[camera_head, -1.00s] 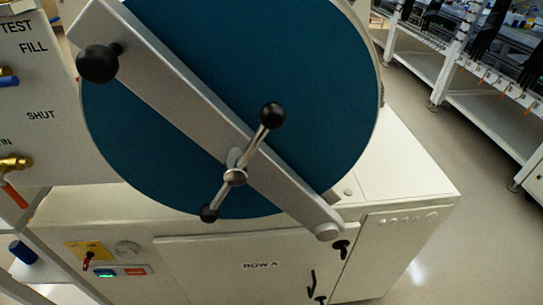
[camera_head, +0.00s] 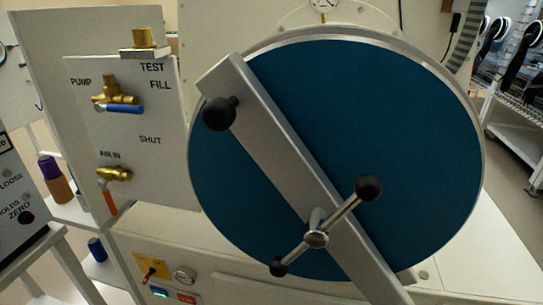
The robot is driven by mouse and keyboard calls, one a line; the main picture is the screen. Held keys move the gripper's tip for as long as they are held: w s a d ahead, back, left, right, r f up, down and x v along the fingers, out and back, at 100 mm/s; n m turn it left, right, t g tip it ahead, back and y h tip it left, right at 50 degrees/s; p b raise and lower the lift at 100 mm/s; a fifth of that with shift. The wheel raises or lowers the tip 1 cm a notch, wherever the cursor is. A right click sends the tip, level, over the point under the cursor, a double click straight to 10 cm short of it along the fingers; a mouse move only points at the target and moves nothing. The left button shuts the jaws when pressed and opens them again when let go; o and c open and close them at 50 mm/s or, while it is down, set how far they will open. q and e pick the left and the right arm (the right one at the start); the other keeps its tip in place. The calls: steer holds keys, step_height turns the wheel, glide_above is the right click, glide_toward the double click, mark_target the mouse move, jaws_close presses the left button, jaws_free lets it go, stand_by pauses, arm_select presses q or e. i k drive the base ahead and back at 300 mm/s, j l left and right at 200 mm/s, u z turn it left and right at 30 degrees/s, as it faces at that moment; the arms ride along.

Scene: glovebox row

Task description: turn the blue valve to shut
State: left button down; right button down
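The blue valve is a brass fitting with a blue lever handle (camera_head: 125,109) on the white panel (camera_head: 150,185) at the left of the head view. Its lever lies about level, pointing right. Labels PUMP, TEST, FILL and SHUT are printed around it. SHUT is printed below and to the right of the lever. Below it a second brass valve with a red-orange handle (camera_head: 109,200), marked AIR IN, hangs with its handle pointing down. Neither of my grippers shows in the view.
A large round blue door (camera_head: 420,130) with a grey crossbar (camera_head: 285,165) and a black-knobbed handle (camera_head: 316,238) fills the right, close to the panel. Left stand a brown bottle with a purple cap (camera_head: 56,182) and a grey instrument box (camera_head: 20,210).

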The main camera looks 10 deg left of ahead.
mark_target(100, 107)
steer(key=u, duration=1.8)
